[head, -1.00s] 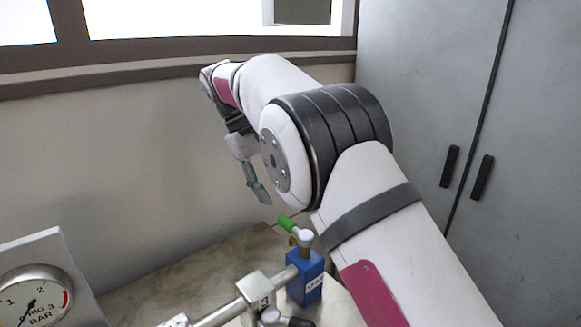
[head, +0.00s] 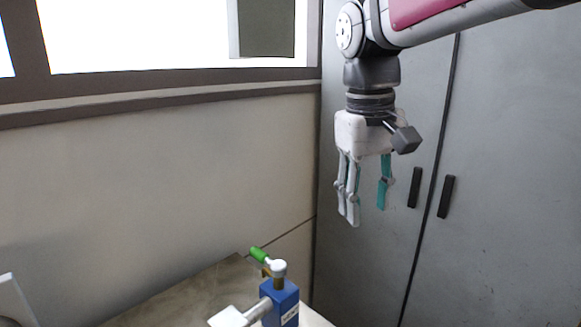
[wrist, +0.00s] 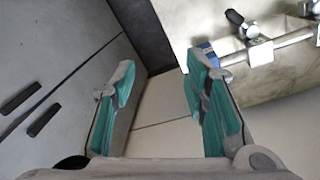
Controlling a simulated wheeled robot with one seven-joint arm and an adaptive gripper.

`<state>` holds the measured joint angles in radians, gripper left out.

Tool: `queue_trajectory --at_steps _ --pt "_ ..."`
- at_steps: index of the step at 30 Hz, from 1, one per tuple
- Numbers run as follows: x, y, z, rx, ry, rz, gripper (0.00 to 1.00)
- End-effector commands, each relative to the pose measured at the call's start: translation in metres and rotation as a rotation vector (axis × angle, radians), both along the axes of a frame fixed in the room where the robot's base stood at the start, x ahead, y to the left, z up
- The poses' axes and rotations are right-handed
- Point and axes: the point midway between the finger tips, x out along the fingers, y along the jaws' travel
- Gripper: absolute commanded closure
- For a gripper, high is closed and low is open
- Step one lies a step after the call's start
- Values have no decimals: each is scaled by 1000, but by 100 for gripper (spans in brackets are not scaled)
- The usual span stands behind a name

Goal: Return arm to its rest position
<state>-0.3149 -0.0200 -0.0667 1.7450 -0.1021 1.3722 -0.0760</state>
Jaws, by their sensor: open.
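My gripper (head: 365,205) hangs from my raised arm in the upper right of the head view, fingers pointing down. It is open and empty, in front of the grey cabinet and above the level of the bench. In the wrist view the gripper (wrist: 160,90) shows its two teal-padded fingers spread apart with nothing between them. The blue valve block (head: 283,303) with its green-tipped handle (head: 259,255) stands on the bench, below and left of the gripper and apart from it. The blue block also shows in the wrist view (wrist: 204,50), partly hidden behind the right finger.
A grey cabinet (head: 500,200) with two dark handles (head: 430,193) fills the right side. The bench (head: 190,292) carries a metal pipe with fittings (wrist: 275,45). A window (head: 140,35) is at upper left. The air around the gripper is clear.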

Motion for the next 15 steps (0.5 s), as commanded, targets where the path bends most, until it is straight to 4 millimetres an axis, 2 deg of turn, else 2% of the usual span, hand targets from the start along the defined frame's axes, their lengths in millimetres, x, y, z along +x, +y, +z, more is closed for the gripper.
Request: queue_trajectory --at_steps 3,8,15 --pt "-32 -21 -1 32 -44 -48 59" --pt "-72 -41 -10 70 -104 -111 59" --pt "-133 -63 -38 116 -199 -209 59"
